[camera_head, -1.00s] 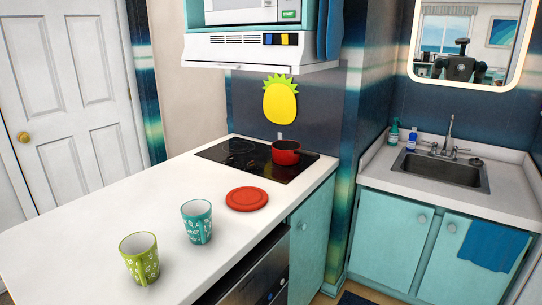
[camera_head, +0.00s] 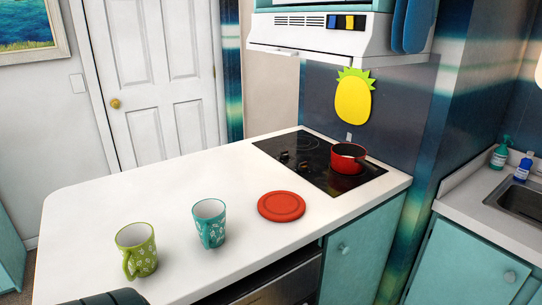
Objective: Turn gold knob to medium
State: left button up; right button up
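A black glass cooktop (camera_head: 318,178) is set into the far right part of the white counter. Small dark knobs (camera_head: 303,167) sit along its left side; they are too small for me to read their colour or setting. A red pot (camera_head: 347,158) stands on the cooktop's right side. A round gold doorknob (camera_head: 115,103) is on the white door at the back left. Neither gripper is in view; only a dark, rounded part, probably of my arm, shows at the bottom left edge.
A green mug (camera_head: 137,250), a teal mug (camera_head: 209,222) and a red round lid (camera_head: 281,206) rest on the white counter (camera_head: 120,195). A range hood (camera_head: 340,42) overhangs the cooktop. The counter's left part is clear.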

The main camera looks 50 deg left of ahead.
aim_at(303, 167)
jog(key=i+u, duration=0.25)
jog(key=u, duration=0.15)
jog(key=i+l+u, duration=0.2)
jog(key=u, duration=0.2)
jog(key=i+l+u, duration=0.2)
jog(key=u, duration=0.2)
jog(key=i+l+u, duration=0.15)
jog(key=l+u, duration=0.25)
jog(key=i+l+u, duration=0.35)
jog(key=k, duration=0.1)
